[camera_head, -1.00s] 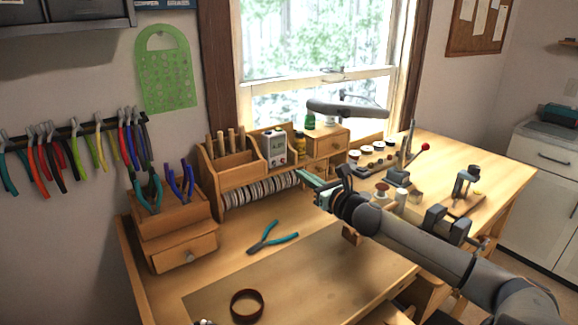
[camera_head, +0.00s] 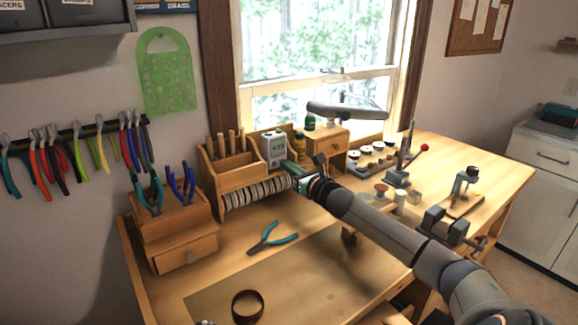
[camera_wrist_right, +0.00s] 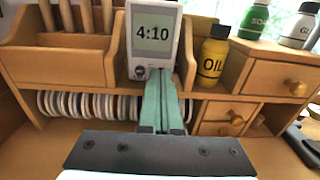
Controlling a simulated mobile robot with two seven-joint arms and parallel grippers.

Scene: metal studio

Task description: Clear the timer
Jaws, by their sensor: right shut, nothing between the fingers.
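The timer (camera_head: 273,148) is a small pale box with a dark-digit display, standing upright in the wooden organizer at the back of the bench, under the window. In the right wrist view the timer (camera_wrist_right: 153,38) reads 4:10 and has a round dark button at its lower left. My right gripper (camera_head: 288,167) is shut and empty. In the right wrist view its green fingertips (camera_wrist_right: 160,76) point at the timer's lower part, close to its lower right; I cannot tell whether they touch it. My left gripper is out of view.
A yellow oil bottle (camera_wrist_right: 212,56) stands just right of the timer. Wooden-handled tools (camera_head: 228,140) stand to its left, and a row of spools (camera_head: 258,190) lies below. Teal pliers (camera_head: 273,238) and a dark ring (camera_head: 247,306) lie on the bench. A lamp head (camera_head: 346,109) hangs behind my arm.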

